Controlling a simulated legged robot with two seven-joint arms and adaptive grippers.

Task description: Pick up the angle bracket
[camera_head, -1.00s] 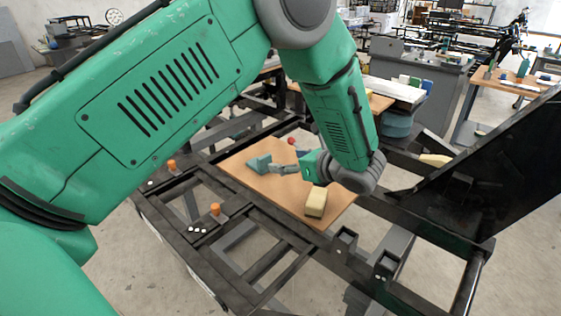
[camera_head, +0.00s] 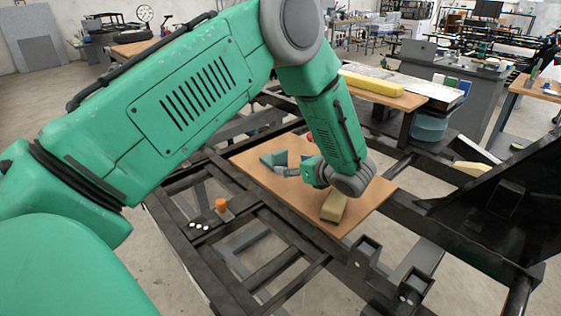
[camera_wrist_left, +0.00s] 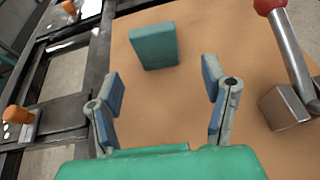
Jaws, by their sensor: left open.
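The angle bracket (camera_head: 274,159) is a teal-green piece on the brown board (camera_head: 250,175) in the head view. In the left wrist view the bracket (camera_wrist_left: 154,46) stands near the far side of the board, ahead of and between my fingers. My left gripper (camera_head: 285,170) is low over the board, its fingers pointing at the bracket. In the left wrist view the left gripper (camera_wrist_left: 163,92) is open with nothing between its fingers, and a gap of bare board separates it from the bracket. My right gripper is not seen.
A yellowish block (camera_head: 334,206) lies on the board beneath my wrist. A metal lever with a red knob (camera_wrist_left: 268,5) and a grey block (camera_wrist_left: 285,107) are at the right. Orange knobs (camera_head: 221,205) sit on the dark frame (camera_head: 262,229). Bare board surrounds the bracket.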

